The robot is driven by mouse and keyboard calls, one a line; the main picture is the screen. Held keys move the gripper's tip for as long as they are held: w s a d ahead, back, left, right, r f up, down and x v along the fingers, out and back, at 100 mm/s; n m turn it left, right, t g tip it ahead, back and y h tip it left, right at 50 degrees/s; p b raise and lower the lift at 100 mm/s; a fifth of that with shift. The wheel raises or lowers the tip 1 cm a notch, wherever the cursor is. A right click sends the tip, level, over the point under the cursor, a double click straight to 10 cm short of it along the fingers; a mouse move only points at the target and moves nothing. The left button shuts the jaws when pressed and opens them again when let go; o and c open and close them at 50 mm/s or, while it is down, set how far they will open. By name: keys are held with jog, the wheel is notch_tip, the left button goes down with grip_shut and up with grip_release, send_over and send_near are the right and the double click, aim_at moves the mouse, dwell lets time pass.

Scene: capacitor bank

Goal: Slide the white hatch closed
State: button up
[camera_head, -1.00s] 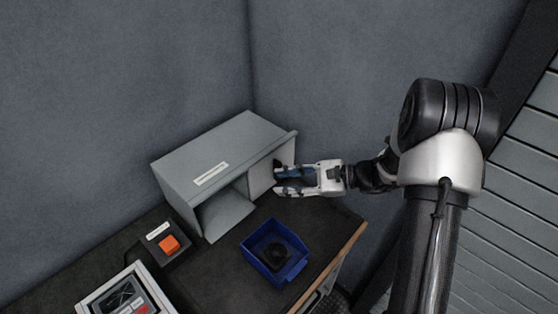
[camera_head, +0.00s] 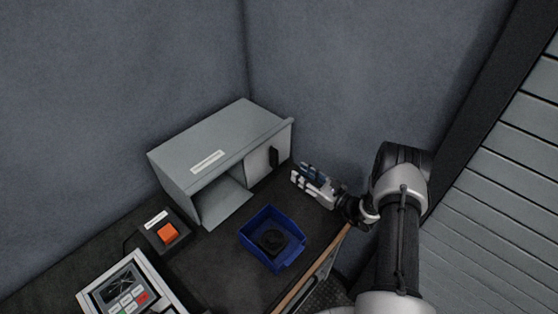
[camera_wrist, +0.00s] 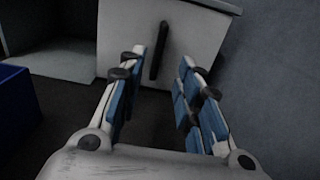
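A grey cabinet (camera_head: 215,150) stands at the back of the dark bench, its left part open. The white hatch (camera_head: 258,171) covers the right part of its front and has a black upright handle (camera_head: 273,157). In the wrist view the hatch (camera_wrist: 190,45) and its handle (camera_wrist: 159,50) lie ahead, with the handle seen between the fingers. My gripper (camera_head: 302,174) is to the right of the cabinet, apart from the handle. Its blue-padded fingers (camera_wrist: 160,77) are spread with nothing between them.
An orange button box (camera_head: 167,233) and a keypad panel (camera_head: 128,291) are at the left. Walls close in behind and at the right.

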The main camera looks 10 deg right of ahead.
aim_at(278, 158)
jog(key=b+x, duration=0.1)
jog(key=x, duration=1)
jog(key=shift+w+b, duration=0.1)
jog(key=shift+b, duration=0.2)
jog(key=shift+c, duration=0.3)
grip_shut()
